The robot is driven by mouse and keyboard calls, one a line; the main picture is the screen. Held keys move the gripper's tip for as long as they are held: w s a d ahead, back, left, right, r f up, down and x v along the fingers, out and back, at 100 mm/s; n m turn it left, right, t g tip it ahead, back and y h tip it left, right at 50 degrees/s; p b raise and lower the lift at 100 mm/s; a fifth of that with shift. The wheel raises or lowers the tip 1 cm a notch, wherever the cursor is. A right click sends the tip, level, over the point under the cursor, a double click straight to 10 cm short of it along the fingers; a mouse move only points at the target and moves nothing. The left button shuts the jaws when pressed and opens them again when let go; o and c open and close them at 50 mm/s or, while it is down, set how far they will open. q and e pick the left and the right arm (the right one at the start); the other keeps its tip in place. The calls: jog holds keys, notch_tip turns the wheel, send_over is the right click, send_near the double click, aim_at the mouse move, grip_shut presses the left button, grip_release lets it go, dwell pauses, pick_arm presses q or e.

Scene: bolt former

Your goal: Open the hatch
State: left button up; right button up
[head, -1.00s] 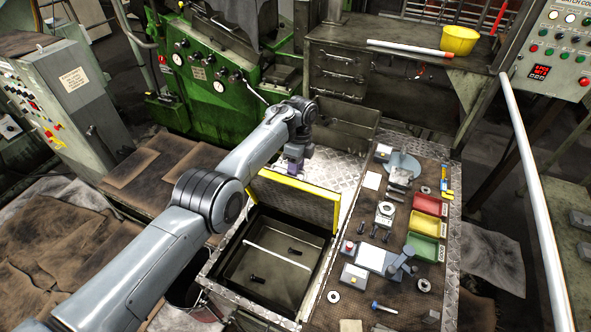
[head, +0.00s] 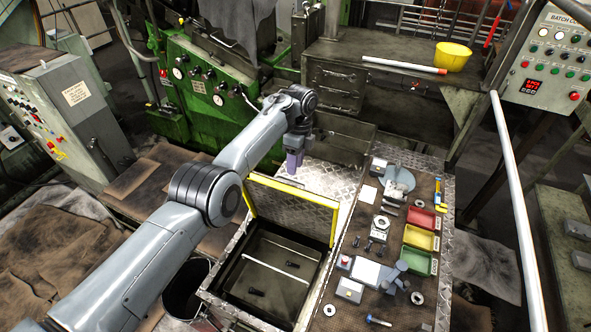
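The hatch (head: 291,208) is a yellow-edged checker-plate lid. It stands raised, roughly upright, at the back edge of a dark square opening (head: 226,284). My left arm reaches in from the left, and my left gripper (head: 292,166) points down just behind the hatch's top edge. A small gap seems to show between gripper and hatch. I cannot make out whether its fingers are apart. My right gripper is not in view.
To the right is a bench with red (head: 420,218), yellow (head: 419,238) and green (head: 416,261) bins and several small metal parts. A long white pole (head: 515,190) slants at the right. A green machine (head: 205,85) stands behind. The checker plate (head: 330,180) behind the hatch is mostly clear.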

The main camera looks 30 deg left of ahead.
pick_arm(q)
jog(key=shift+r, duration=0.35)
